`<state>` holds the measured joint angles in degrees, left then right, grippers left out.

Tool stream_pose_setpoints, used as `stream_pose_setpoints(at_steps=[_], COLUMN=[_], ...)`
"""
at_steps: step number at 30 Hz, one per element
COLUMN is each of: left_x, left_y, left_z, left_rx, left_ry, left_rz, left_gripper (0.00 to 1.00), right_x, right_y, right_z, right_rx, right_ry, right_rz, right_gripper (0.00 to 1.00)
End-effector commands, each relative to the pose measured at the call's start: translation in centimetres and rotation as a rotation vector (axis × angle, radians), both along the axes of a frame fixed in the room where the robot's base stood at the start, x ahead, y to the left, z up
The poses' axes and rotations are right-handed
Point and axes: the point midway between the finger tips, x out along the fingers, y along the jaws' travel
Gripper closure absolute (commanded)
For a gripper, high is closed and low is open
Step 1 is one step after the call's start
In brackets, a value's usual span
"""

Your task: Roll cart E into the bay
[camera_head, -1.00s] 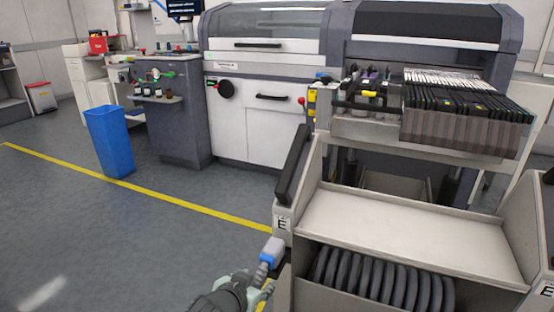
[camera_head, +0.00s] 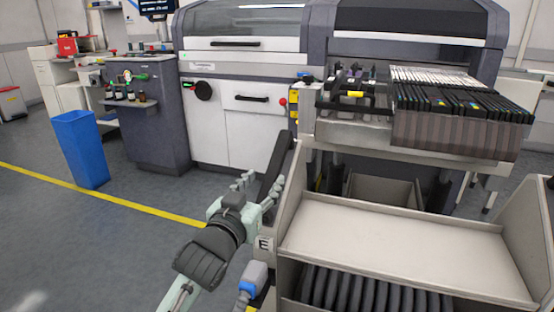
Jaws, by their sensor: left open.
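Cart E (camera_head: 390,245) stands in front of me, a pale trolley with a sloped shelf, an "E" label (camera_head: 264,243) on its left side and dark coils below. A black handle bar (camera_head: 275,165) slants up at its left side. My left gripper (camera_head: 259,184) is open beside this handle, with its fingers spread towards it. I cannot tell whether they touch. A bank of dark feeders (camera_head: 460,112) sits above and behind the shelf. The bay appears to be the dark space under the machine (camera_head: 410,55), largely hidden by the cart. My right gripper is out of view.
A white and grey cabinet machine (camera_head: 245,125) stands behind on the left. A blue bin (camera_head: 80,150) stands on the floor. A yellow floor line (camera_head: 110,198) runs towards the cart. A blue-and-grey plug-like part (camera_head: 252,278) is low beside the cart.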

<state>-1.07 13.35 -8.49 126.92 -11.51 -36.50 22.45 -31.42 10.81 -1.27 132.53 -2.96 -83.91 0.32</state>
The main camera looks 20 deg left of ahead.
Motion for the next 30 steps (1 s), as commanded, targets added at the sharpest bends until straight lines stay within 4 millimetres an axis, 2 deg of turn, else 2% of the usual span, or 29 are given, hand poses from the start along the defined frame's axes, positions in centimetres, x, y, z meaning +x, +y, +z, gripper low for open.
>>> stream_pose_setpoints(at_steps=[5, 12, 16, 20, 27, 28, 30], left_x=[1.6, 5.5, 7.0, 7.7, 7.8, 7.8, 7.8], left_y=[-0.1, -0.3, -0.3, -0.3, -0.3, -0.3, -0.3], left_z=[0.5, 0.5, 0.4, 0.3, 0.3, 0.3, 0.3], left_rx=[0.000, -0.001, 0.000, 0.000, -0.001, -0.001, -0.001], left_ry=[-0.012, -0.012, -0.010, -0.009, -0.009, -0.009, -0.009], left_rz=[-0.002, -0.002, -0.002, -0.002, -0.002, -0.002, -0.002], left_gripper=[0.52, 0.52, 0.52, 0.52, 0.52, 0.53, 0.62], right_x=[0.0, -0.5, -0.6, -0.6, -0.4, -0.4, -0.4], right_y=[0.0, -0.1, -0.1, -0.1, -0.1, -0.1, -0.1], right_z=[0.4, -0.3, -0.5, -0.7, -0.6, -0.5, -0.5], right_rx=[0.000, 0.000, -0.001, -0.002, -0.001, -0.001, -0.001], right_ry=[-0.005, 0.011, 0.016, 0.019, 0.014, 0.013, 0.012], right_rz=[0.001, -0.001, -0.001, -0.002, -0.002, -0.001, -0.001], right_gripper=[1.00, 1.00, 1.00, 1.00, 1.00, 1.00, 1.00])
